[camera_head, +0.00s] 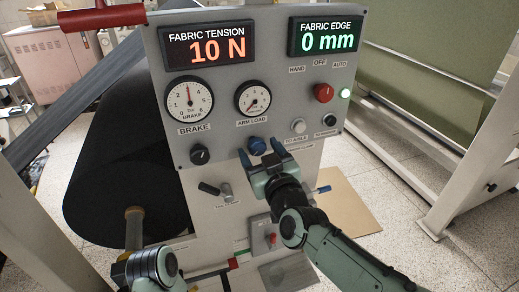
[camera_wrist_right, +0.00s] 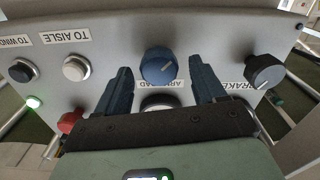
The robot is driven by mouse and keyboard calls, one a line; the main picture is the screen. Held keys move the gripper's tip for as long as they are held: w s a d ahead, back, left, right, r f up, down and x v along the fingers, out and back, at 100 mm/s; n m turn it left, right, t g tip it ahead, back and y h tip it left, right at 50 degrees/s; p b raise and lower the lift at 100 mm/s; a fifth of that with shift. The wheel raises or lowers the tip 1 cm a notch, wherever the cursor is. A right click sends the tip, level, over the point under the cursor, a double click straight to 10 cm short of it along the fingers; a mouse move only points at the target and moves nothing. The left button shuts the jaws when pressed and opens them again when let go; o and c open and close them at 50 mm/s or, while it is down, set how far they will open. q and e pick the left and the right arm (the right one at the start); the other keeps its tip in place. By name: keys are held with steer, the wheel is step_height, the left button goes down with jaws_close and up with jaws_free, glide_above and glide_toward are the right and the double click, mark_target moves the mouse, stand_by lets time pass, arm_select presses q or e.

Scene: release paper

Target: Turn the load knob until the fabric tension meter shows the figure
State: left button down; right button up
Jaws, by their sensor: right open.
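The blue load knob (camera_head: 257,146) sits on the grey panel below the arm load dial (camera_head: 253,97). The fabric tension meter (camera_head: 207,48) reads 10 N in red digits. My right gripper (camera_head: 261,155) is open in front of the panel at the load knob. In the right wrist view the blue knob (camera_wrist_right: 157,66) shows between the two dark blue fingers (camera_wrist_right: 158,85), with gaps on both sides.
The black brake knob (camera_head: 200,154) is left of the load knob, below the brake dial (camera_head: 190,98). A white button (camera_head: 299,126) and a red selector (camera_head: 323,93) are to the right. The fabric edge display (camera_head: 327,37) reads 0 mm. A black fabric roll (camera_head: 120,150) stands at left.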

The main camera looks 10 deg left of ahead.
steer(key=shift+w+a, duration=0.2)
steer(key=shift+w, duration=0.2)
steer(key=shift+c, duration=0.4)
steer(key=c, duration=1)
